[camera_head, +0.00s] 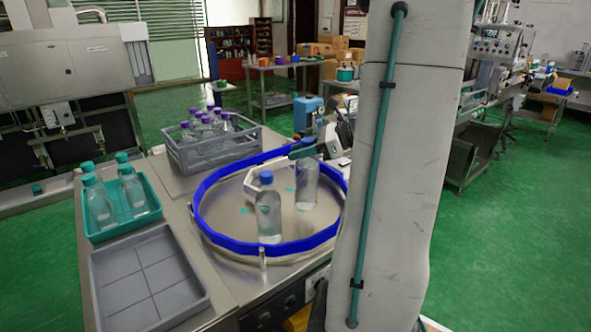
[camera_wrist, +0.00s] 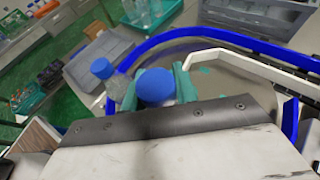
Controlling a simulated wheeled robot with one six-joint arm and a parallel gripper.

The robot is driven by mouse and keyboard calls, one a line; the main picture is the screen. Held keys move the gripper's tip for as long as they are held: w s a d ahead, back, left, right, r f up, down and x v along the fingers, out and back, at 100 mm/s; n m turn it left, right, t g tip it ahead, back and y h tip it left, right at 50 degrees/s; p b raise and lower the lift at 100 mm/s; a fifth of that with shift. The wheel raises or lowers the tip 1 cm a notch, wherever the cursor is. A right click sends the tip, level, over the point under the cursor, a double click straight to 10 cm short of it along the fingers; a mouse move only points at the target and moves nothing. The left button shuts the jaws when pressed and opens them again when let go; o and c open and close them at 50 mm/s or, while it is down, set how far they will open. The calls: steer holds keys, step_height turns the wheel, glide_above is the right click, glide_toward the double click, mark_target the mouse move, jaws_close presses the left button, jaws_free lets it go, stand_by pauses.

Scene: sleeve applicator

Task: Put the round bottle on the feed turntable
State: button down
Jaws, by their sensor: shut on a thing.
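The feed turntable (camera_head: 235,200) is a round metal disc with a blue rim; it also shows in the wrist view (camera_wrist: 225,80). My gripper (camera_head: 303,149) has teal fingers and is shut on the round bottle (camera_head: 307,185), a clear bottle upright over the right part of the disc. In the wrist view its blue cap (camera_wrist: 155,86) is between my fingers (camera_wrist: 157,88). I cannot tell whether its base touches the disc. A second clear bottle with a blue cap (camera_head: 268,212) stands on the disc near the front rim; its cap shows in the wrist view (camera_wrist: 102,68).
A grey crate (camera_head: 215,157) of purple-capped bottles stands behind the turntable. A teal tray (camera_head: 140,217) with teal-capped bottles and an empty grey divided tray (camera_head: 150,280) lie left. A pale angled guide (camera_wrist: 250,64) crosses the disc. Its left part is clear.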

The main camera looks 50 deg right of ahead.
mark_target(303, 164)
steer(key=shift+f, duration=2.05)
steer(key=shift+f, duration=0.15)
steer(key=c, duration=1.1)
jaws_free()
steer(key=shift+s+d+r, duration=0.2)
steer(key=shift+s+r, duration=0.05)
steer(key=shift+s, duration=0.1)
steer(key=v, duration=1.1)
steer(key=shift+s, duration=0.15)
